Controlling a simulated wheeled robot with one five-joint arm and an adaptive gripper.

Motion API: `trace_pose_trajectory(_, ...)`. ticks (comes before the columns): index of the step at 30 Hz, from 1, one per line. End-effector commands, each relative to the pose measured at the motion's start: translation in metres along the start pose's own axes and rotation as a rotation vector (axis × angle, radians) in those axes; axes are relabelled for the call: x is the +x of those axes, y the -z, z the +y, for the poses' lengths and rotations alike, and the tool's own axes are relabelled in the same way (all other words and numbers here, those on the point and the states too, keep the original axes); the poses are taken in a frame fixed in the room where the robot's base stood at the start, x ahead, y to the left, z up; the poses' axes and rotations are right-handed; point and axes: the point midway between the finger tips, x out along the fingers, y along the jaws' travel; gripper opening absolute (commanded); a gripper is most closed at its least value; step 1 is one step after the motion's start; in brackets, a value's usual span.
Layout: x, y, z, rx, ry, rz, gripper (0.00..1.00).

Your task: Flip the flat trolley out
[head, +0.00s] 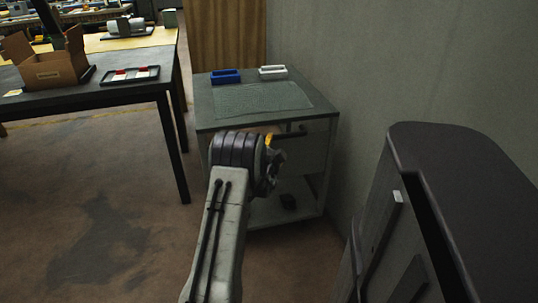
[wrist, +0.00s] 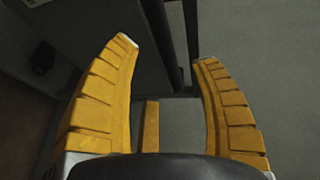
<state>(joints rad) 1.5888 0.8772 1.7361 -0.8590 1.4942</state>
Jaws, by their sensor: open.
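A grey trolley (head: 219,103) with a flat top and open lower frame stands against the wall in the head view. A dark bar (head: 291,133), perhaps a handle, juts out at its front edge. My gripper (head: 272,143) is in front of the trolley close to this bar, mostly hidden behind my wrist. In the wrist view my gripper (wrist: 165,50) shows two yellow fingers, wide apart. Dark bars (wrist: 191,45) run down between the fingers; I cannot tell if any finger touches them. Nothing is visibly clamped.
A dark table (head: 120,92) with an open cardboard box (head: 45,65) stands left. The wall (head: 400,60) closes off the right. Floor between is clear.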

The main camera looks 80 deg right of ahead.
Motion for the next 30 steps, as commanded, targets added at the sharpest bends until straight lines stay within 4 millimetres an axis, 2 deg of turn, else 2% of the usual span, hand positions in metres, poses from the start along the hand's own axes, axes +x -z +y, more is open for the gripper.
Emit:
trace_pose_trajectory(6,-0.024,0.0,0.0,0.0,-0.001,0.0,0.58)
trace_pose_trajectory(12,-0.037,0.0,0.0,0.0,-0.001,0.0,0.58)
trace_pose_trajectory(30,-0.042,0.0,0.001,0.0,-0.002,0.0,0.58)
